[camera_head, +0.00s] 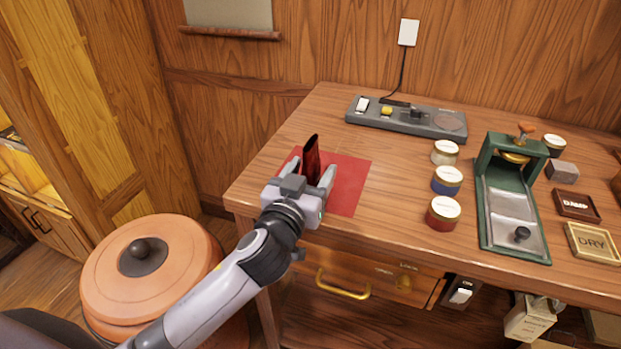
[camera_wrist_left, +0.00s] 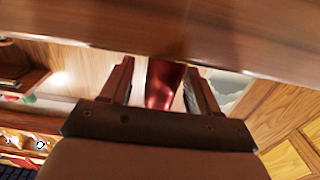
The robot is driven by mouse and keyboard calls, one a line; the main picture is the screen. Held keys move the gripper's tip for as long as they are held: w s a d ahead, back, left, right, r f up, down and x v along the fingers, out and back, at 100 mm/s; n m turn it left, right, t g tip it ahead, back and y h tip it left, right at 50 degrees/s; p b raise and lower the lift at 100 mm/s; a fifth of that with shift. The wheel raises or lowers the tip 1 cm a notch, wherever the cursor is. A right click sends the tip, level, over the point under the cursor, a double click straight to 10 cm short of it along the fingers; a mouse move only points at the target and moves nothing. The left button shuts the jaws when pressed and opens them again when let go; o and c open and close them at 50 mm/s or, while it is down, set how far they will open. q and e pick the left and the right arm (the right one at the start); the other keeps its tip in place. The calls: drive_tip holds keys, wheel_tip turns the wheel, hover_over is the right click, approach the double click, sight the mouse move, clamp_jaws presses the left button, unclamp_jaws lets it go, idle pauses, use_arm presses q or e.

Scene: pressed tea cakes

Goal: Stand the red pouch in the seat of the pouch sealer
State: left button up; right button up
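The red pouch (camera_head: 311,158) is upright at the left of the table, over the red mat (camera_head: 347,185); its lower end is hidden behind my left gripper. My left gripper (camera_head: 312,172) is at the pouch with its fingers apart, one on each side. In the left wrist view the pouch (camera_wrist_left: 163,84) shows between the two fingers (camera_wrist_left: 160,82), with a visible gap on its left side. The grey pouch sealer (camera_head: 432,122) lies at the back of the table, with a yellow button and a dark raised part. My right gripper is not in view.
White, blue and red-brown jars (camera_head: 446,180) stand in a column right of the mat. A cord runs from the sealer to the wall. The table between mat and sealer is clear.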

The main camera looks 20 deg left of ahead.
use_arm(q)
drive_tip(key=c, duration=1)
drive_tip(key=shift+r, duration=0.15)
wheel_tip(320, 180, up, 20)
drive_tip(key=p, duration=0.4)
drive_tip(key=shift+y, duration=0.3)
drive_tip(key=s+a+f, duration=0.2)
drive_tip(key=s+f, duration=0.2)
drive_tip(key=f, duration=0.2)
drive_tip(key=s+a+f, duration=0.1)
drive_tip(key=s+f, duration=0.3)
drive_tip(key=f, duration=0.3)
drive_tip(key=s+a+f, duration=0.2)
drive_tip(key=s+f, duration=0.2)
drive_tip(key=f, duration=0.2)
drive_tip(key=shift+s+a+f+p, duration=0.1)
drive_tip(key=shift+a+f+p, duration=0.05)
drive_tip(key=shift+a+p, duration=0.2)
